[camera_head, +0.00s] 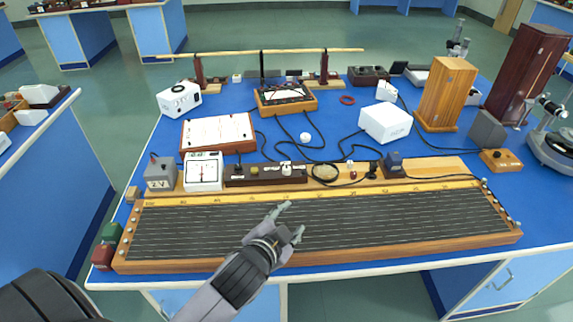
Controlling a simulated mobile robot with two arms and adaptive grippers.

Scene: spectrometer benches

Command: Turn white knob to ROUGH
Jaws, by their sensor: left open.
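A small white knob (286,169) stands on a long dark brown block (262,181) at the back edge of the long wire board. Small white labels lie on the block, too small to read, so I cannot tell the knob's setting. My left gripper (292,219) is open and empty over the middle of the wire board. It is in front of the knob and apart from it, with its fingers pointing up and right. My right gripper is not in view.
The long wire board (400,222) fills the bench front. A white meter (203,172) and grey 2V box (160,173) stand left of the block. A coiled cable (325,173) and a small dark box (393,166) stand right. Black wires cross the blue bench behind.

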